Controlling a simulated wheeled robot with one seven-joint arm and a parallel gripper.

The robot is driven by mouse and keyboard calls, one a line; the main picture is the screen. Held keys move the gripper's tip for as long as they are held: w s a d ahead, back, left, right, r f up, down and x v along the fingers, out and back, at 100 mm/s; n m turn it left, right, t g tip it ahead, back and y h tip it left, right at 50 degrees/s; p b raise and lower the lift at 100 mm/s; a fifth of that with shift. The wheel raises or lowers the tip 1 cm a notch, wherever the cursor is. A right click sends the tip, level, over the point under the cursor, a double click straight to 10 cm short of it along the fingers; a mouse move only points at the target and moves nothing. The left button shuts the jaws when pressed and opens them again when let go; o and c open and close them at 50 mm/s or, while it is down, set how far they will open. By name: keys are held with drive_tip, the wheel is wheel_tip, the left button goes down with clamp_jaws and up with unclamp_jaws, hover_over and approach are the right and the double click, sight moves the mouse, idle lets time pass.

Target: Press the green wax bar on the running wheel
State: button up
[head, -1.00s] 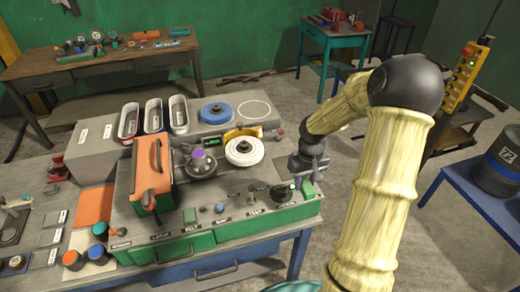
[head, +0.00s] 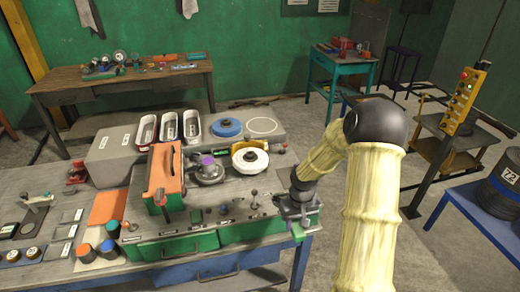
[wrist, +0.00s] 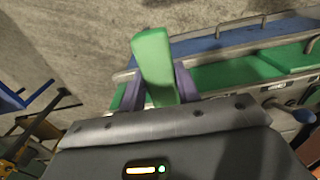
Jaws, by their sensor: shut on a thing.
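My gripper (head: 296,222) is at the right front end of the bench console, low and pointing down. It is shut on the green wax bar (wrist: 153,62); the wrist view shows the bar upright between two purple fingers (wrist: 158,84), its upper part sticking out. In the head view only a small part of the bar (head: 297,232) shows below the gripper. A white wheel (head: 250,160) with a dark hub sits in a yellow guard, up and left of my gripper and apart from the bar. A blue wheel (head: 227,127) is behind it. I cannot tell from the frames which wheel turns.
An orange box-like thing (head: 166,180) stands on the console, left of a purple-topped round fixture (head: 208,166). Small knobs and a lever (head: 254,198) line the console front. A yellow button box (head: 466,97) stands at right.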

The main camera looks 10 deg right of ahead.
drive_tip(key=a+f+b, duration=0.1)
drive_tip(key=a+f, duration=0.7)
drive_tip(key=f, duration=0.4)
drive_tip(key=shift+s+a+f, duration=0.25)
drive_tip(key=shift+a+f, duration=0.05)
drive_tip(key=shift+f, duration=0.05)
